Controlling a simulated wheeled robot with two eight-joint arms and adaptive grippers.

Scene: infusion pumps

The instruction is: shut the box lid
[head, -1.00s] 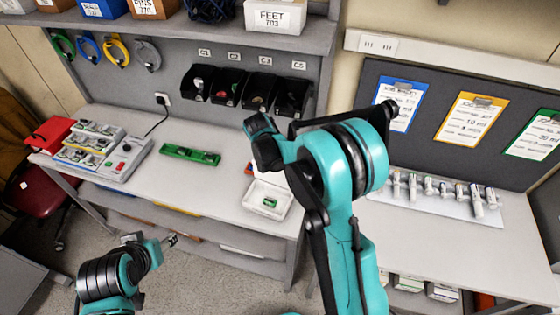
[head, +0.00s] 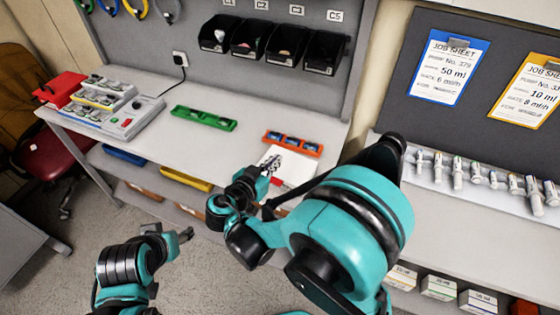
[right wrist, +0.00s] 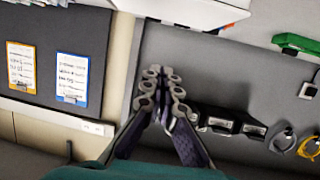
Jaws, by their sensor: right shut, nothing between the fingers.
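The white box (head: 302,166) is on the right part of the left bench. Its visible white panel looks like the raised lid, but my right arm hides most of the box, so I cannot tell the lid's angle. My right gripper (head: 271,163) is shut and empty, with its fingers in front of the white panel; touching or apart is unclear. In the right wrist view the shut fingers (right wrist: 162,75) point toward the bench, and a white box part (right wrist: 195,10) shows at the top. My left gripper (head: 187,235) is low, in front of the bench and away from the box.
An orange tray (head: 293,143) lies just behind the box. A green tray (head: 204,118) and a grey pump unit (head: 128,118) are further left. Black bins (head: 270,42) hang on the back panel. The right bench carries a row of syringes (head: 475,175). Bench between green tray and box is clear.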

